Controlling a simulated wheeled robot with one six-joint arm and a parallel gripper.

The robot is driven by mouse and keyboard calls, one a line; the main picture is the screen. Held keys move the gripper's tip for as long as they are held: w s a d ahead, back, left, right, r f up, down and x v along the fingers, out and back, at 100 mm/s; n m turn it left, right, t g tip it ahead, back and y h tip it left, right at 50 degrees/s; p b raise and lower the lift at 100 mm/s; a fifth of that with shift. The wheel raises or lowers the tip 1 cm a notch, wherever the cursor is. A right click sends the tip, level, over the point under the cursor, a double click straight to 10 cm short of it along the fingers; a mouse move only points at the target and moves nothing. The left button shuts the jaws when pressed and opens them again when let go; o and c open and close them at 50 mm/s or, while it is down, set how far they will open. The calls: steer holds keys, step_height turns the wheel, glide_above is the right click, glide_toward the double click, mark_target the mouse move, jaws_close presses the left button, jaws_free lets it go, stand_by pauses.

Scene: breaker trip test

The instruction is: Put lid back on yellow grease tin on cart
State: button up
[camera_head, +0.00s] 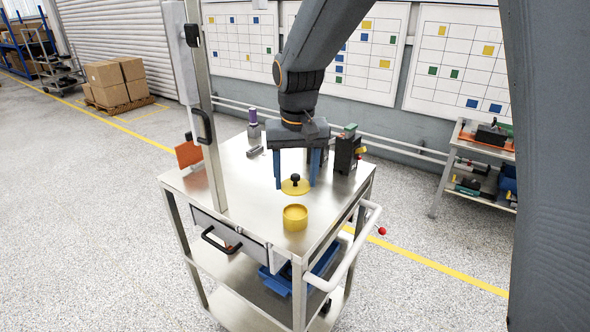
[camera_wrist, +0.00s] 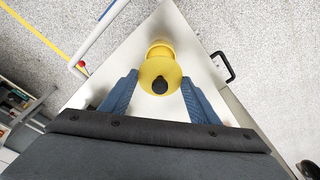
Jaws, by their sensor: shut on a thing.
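The yellow lid (camera_head: 290,188), a flat disc with a black knob, is between the two blue fingers of my gripper (camera_head: 296,184). The fingers grip it at opposite sides of its rim, and the knob points up. In the wrist view the lid (camera_wrist: 148,75) sits between the fingertips (camera_wrist: 160,77) and overlaps part of the tin. The yellow grease tin (camera_head: 295,219) stands upright and open on the cart top, nearer the front corner than the lid. The tin (camera_wrist: 159,49) shows just beyond the lid in the wrist view. I cannot tell the lid's exact height above the cart.
The metal cart top (camera_head: 250,200) is clear around the tin. A dark box with a green top (camera_head: 346,152) stands right of my gripper. A purple-topped object (camera_head: 253,124) and a small grey cylinder (camera_head: 254,151) lie behind left. An upright post (camera_head: 207,130) rises at left.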

steer(key=shift+f+b, duration=1.9)
steer(key=shift+f, duration=0.25)
steer(key=shift+f+b, duration=0.35)
steer(key=shift+f, duration=0.7)
steer(key=shift+s+p, duration=0.1)
steer(key=shift+p, duration=0.35)
steer(key=shift+f+p, duration=0.2)
steer(key=shift+p, duration=0.25)
stand_by(0.6)
steer(key=o, duration=1.6)
steer(key=shift+r, duration=0.2)
